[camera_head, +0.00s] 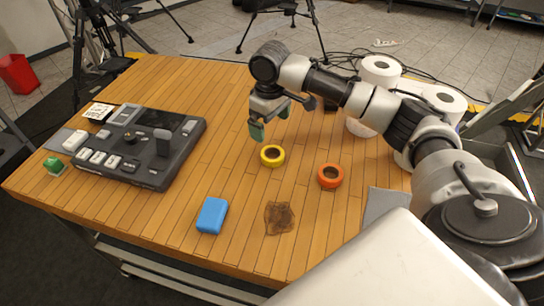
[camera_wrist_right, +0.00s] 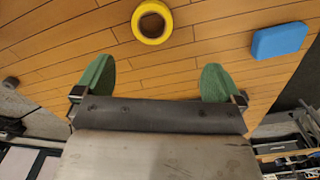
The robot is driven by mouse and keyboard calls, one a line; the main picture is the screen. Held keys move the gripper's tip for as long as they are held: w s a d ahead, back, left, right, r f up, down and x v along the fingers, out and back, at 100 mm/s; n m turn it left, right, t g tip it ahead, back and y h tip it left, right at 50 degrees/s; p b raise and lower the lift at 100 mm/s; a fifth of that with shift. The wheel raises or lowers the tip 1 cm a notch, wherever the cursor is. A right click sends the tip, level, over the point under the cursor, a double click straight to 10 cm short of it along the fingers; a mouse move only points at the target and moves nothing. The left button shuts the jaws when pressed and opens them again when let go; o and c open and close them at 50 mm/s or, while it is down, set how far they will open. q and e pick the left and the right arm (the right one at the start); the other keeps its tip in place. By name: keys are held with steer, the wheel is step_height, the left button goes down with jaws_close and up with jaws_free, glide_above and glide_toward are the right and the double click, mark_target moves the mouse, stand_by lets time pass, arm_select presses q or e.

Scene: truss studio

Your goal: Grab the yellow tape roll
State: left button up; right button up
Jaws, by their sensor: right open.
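The yellow tape roll (camera_head: 272,164) lies flat on the wooden table near its middle. In the right wrist view the yellow tape roll (camera_wrist_right: 163,37) shows at the top, beyond the fingertips and roughly between them. My right gripper (camera_head: 270,122) is open and empty above the table, a little behind the roll and apart from it. Its two green fingertips (camera_wrist_right: 157,75) are spread wide in the right wrist view. My left gripper is in neither view.
An orange tape roll (camera_head: 331,183) lies to the right of the yellow one. A dark control panel (camera_head: 110,167) fills the left side. White paper rolls (camera_head: 381,68) stand at the back right.

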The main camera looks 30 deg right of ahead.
mark_target(271, 151)
steer(key=f, duration=0.4)
steer(key=w+f, duration=0.1)
steer(key=shift+d+f, duration=0.35)
steer(key=shift+f, duration=0.05)
steer(key=shift+s+f, duration=0.1)
steer(key=shift+f, duration=0.5)
steer(key=f+p, duration=0.1)
steer(key=f, duration=0.3)
steer(key=shift+w+d+f+p, duration=0.15)
steer(key=shift+w+f+p, duration=0.05)
steer(key=shift+p, duration=0.2)
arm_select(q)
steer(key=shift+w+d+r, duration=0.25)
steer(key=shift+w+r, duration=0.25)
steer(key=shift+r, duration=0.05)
arm_select(e)
steer(key=shift+f, duration=0.4)
steer(key=shift+c, duration=0.4)
steer(key=c, duration=0.9)
